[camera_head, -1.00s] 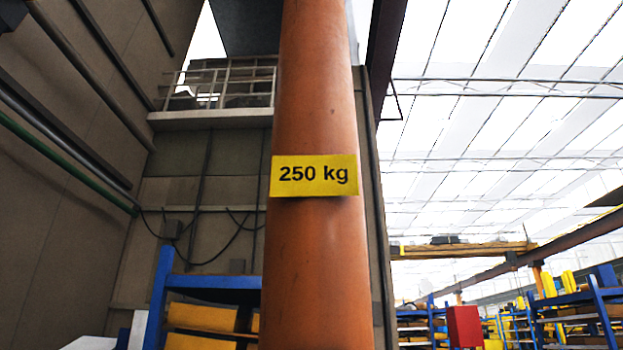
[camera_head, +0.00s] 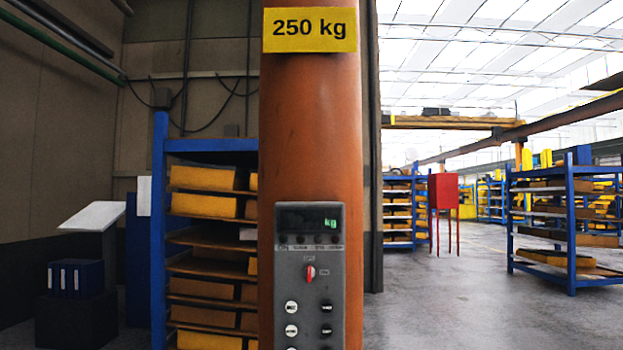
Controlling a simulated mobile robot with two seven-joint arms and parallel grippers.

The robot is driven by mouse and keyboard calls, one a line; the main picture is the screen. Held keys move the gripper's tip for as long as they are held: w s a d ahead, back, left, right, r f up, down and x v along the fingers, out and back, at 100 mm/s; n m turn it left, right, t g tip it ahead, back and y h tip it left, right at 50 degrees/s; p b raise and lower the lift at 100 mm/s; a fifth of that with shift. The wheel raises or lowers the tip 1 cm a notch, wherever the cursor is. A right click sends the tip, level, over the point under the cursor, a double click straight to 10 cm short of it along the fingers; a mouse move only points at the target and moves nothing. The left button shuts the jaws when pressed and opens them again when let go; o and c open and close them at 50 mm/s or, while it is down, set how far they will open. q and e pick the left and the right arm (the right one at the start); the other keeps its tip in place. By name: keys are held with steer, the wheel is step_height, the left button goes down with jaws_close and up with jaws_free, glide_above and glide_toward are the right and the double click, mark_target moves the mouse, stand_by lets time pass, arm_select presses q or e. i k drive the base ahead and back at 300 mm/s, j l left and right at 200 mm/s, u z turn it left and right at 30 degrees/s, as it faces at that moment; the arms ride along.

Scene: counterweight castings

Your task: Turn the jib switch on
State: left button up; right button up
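The jib's orange column (camera_head: 312,130) stands upright in the middle of the view, with a yellow "250 kg" sign (camera_head: 310,30) near the top. A grey control panel (camera_head: 290,256) is mounted on the column's lower part. Its dark display (camera_head: 300,218) shows a green "kg". Below the display is a small red switch (camera_head: 310,272) with small marks above and to its right; the lettering is too small to read. Several white and dark buttons lie below it, and the panel's lower end is cut off by the frame. Neither of my grippers is in view.
A blue rack (camera_head: 160,230) with yellow bins stands behind the column on the left. A lectern-like stand (camera_head: 95,215) and dark binders (camera_head: 76,276) are at the far left. A red box on legs (camera_head: 443,190) and blue shelving (camera_head: 571,220) stand at right, with clear grey floor (camera_head: 440,310) between.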

mark_target(309, 273)
steer(key=i+l+u, duration=0.15)
steer(key=i+l, duration=0.15)
steer(key=i+l+u, duration=0.1)
steer(key=i+l, duration=0.15)
steer(key=i+l+u, duration=0.15)
steer(key=l, duration=0.3)
steer(key=i+l+u, duration=0.15)
steer(key=i+l, duration=0.2)
steer(key=i+l+u, duration=0.15)
steer(key=l, duration=0.3)
steer(key=i, duration=0.05)
